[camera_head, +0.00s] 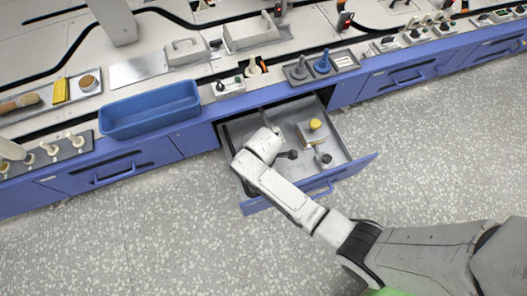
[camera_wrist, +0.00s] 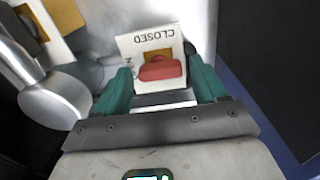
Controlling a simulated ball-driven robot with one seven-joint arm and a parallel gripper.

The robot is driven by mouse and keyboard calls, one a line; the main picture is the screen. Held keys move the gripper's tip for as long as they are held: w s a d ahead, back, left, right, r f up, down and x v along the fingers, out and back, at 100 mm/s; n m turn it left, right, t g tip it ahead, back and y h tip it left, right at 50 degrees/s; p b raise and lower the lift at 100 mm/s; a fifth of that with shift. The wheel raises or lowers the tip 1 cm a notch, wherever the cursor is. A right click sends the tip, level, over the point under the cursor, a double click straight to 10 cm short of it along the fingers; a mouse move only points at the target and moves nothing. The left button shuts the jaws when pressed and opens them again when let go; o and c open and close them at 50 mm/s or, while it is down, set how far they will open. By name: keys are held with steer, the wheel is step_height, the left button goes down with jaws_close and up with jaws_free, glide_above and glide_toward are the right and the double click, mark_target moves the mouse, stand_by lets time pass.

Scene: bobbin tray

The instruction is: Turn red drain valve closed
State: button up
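The red drain valve handle (camera_wrist: 161,68) shows in the wrist view, in front of a white plate (camera_wrist: 128,45) marked CLOSED, which reads upside down. An orange-yellow patch shows on the plate behind the handle. My gripper (camera_wrist: 163,84) has its two teal fingers on either side of the handle, with a gap on each side; it looks open and not touching it. In the head view my gripper (camera_head: 292,154) is low inside the open drawer (camera_head: 352,171). The red handle cannot be made out there.
The drawer also holds a yellow-topped knob (camera_head: 315,124) and a grey fitting (camera_head: 323,158), right of my gripper. In the wrist view a grey rounded part (camera_wrist: 58,100) stands close on the left. A blue bin (camera_head: 150,110) sits on the bench above.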

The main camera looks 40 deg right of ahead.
steer(key=c, duration=0.9)
steer(key=shift+o, duration=0.2)
